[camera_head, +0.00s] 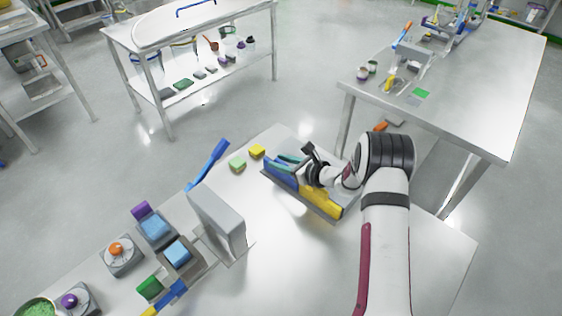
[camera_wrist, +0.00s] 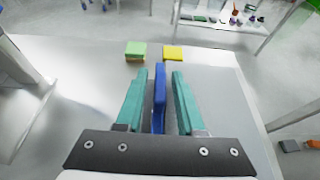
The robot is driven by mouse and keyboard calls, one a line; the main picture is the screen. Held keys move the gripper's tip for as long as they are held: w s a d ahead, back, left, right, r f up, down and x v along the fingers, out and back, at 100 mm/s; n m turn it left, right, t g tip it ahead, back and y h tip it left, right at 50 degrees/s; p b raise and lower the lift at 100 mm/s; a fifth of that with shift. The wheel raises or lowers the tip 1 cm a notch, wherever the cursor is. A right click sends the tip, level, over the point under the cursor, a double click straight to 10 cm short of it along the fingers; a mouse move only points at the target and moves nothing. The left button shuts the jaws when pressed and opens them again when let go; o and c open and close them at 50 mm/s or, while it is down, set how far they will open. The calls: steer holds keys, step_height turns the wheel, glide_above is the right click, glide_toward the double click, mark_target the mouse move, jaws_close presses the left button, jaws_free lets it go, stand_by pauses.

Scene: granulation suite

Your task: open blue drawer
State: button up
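The blue drawer part (camera_head: 279,174) sits at the left end of a low grey unit on the near table, beside a yellow drawer part (camera_head: 322,201). My gripper (camera_head: 286,162) is above the blue part, its teal fingers pointing left. In the wrist view, my gripper (camera_wrist: 160,75) is open. A narrow blue bar (camera_wrist: 159,98) lies lengthwise between its fingers, with a visible gap on each side. How far the fingers reach down beside the bar, and whether the drawer is open, I cannot tell.
Green (camera_head: 237,164) and yellow (camera_head: 257,151) blocks lie just beyond the fingertips. A grey upright housing (camera_head: 217,222) with a blue lever (camera_head: 208,164) stands to the left. The table (camera_head: 290,265) in front is clear.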

jaws_close()
steer(key=shift+s, duration=0.1)
stand_by(1.1)
